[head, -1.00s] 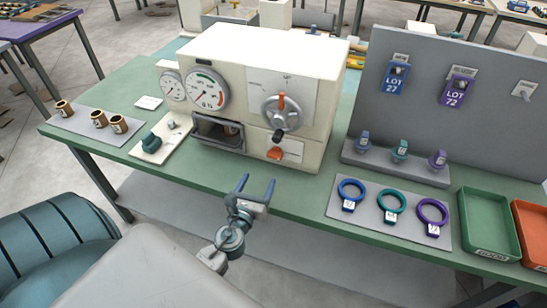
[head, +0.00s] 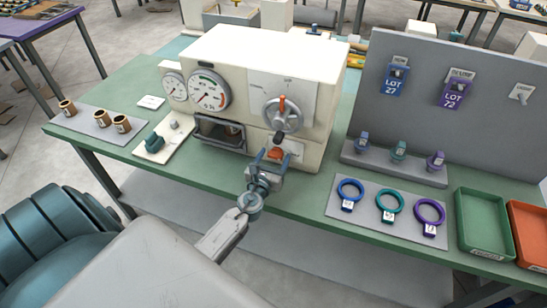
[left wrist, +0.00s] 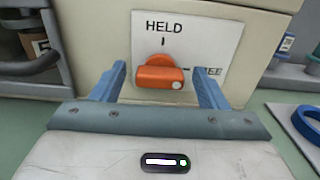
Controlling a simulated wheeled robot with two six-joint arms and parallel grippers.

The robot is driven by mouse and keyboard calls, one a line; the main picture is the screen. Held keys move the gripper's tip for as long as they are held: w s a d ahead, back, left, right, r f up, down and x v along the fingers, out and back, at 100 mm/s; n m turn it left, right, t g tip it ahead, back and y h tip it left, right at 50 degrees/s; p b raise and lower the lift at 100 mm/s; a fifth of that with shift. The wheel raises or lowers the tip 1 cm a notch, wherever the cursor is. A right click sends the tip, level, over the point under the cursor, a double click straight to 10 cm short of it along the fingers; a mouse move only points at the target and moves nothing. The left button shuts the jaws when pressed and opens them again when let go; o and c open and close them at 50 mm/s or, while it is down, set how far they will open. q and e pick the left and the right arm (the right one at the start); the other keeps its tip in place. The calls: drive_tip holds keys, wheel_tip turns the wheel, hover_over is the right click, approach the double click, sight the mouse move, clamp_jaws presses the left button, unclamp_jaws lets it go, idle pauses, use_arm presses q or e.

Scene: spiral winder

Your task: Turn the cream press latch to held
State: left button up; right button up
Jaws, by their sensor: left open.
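The cream press (head: 262,60) stands on the green bench. Its orange latch (left wrist: 160,74) sits on a white plate low on the press front, and also shows in the head view (head: 274,153). In the left wrist view, the latch lies about level with its white-dotted end to the right, toward a partly hidden label that seems to read FREE. The HELD mark (left wrist: 164,27) is above it. My left gripper (head: 272,159) is open, its fingers on either side of the latch with gaps on both sides. My right gripper is not in view.
Above the latch is a grey handwheel (head: 283,115) with an orange handle. The press window (head: 219,131) is to the left. A grey mat (head: 375,228) with coloured rings lies at the right, before a green tray (head: 485,225) and an orange tray (head: 530,235).

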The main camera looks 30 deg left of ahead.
use_arm(q)
drive_tip(key=c, duration=1)
drive_tip(key=n+b, duration=0.1)
drive_tip(key=n, duration=0.2)
drive_tip(key=shift+f+b, duration=0.1)
drive_tip(key=shift+b, duration=0.25)
drive_tip(key=n+b, duration=0.3)
drive_tip(key=n, duration=0.3)
drive_tip(key=shift+a, duration=0.15)
drive_tip(key=n+b, duration=0.3)
drive_tip(key=n, duration=0.2)
drive_tip(key=shift+f+n, duration=0.15)
drive_tip(key=shift+n, duration=0.15)
drive_tip(key=shift+n+b, duration=0.9)
drive_tip(key=shift+n, duration=0.7)
